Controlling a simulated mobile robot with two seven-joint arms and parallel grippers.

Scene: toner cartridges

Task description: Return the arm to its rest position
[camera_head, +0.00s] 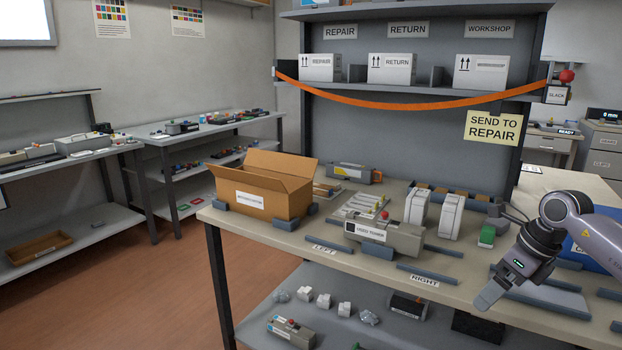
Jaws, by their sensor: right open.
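My right arm (583,222) comes in from the right edge. Its gripper (492,297) is over the front right part of the workbench, pointing down and to the left. It is open, and no object shows between its fingers. My left gripper is not in view. A grey toner cartridge (404,240) with a label and a red knob lies near the bench's front middle, left of my right gripper and apart from it. An open cardboard box (275,199) stands at the bench's left end.
The workbench (345,263) has LEFT and RIGHT labels and low grey rails. White boxes (451,216), a green block (487,236) and a blue bin (590,254) are near my right arm. An orange strap (400,104) hangs across the shelf. The lower shelf holds several parts.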

